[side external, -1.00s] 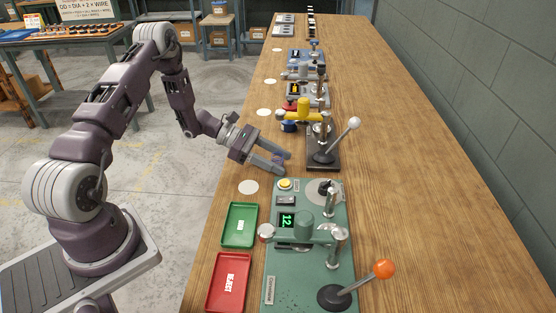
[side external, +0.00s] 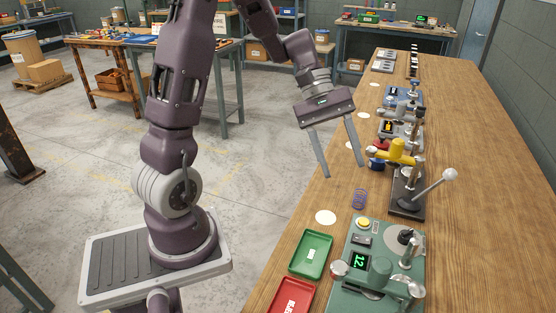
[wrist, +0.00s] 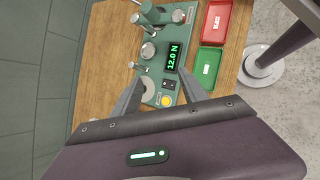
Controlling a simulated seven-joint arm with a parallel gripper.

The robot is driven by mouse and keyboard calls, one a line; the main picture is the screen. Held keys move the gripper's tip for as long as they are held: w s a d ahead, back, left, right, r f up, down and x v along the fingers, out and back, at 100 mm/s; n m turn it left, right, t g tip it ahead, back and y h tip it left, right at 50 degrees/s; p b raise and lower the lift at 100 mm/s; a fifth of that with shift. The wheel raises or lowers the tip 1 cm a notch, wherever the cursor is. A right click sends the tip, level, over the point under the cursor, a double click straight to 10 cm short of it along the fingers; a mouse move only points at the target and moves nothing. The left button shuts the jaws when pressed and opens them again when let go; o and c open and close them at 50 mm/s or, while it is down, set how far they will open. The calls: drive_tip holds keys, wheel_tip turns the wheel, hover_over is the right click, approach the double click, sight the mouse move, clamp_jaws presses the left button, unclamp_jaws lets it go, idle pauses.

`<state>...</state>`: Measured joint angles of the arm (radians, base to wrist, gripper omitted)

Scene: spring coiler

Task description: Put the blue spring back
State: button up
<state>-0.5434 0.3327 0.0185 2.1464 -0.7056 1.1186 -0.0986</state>
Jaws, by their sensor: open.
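A blue spring (side external: 359,198) shows on the wooden bench top, just behind the green tester and left of the black lever stand's base. It looks roughly upright; its exact contact with the bench is too small to tell. My gripper (side external: 344,170) is open and empty, pointing down, with its fingers spread above and left of the spring. The wrist view shows both open fingers (wrist: 160,88) over the green tester; I cannot make out the spring there. The green tester (side external: 372,238) has a lit display, reading 12.0 N in the wrist view, and a yellow button.
A white disc (side external: 326,217) lies on the bench left of the spring, with more discs farther back. A green tray (side external: 310,255) and a red tray (side external: 292,297) sit at the left edge. A black stand with a lever (side external: 408,192) and a yellow-armed device (side external: 396,150) stand close behind.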

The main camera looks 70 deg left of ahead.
drive_tip(key=s+d+r+m+t+y, duration=0.2)
drive_tip(key=s+r+m+y, duration=0.1)
drive_tip(key=s+m, duration=0.3)
drive_tip(key=s+d+r+m+t+y, duration=0.2)
drive_tip(key=s+m+y, duration=0.3)
drive_tip(key=s, duration=0.6)
drive_tip(key=shift+r+m+t, duration=0.3)
drive_tip(key=shift+r+m, duration=0.6)
drive_tip(key=shift+m, duration=0.1)
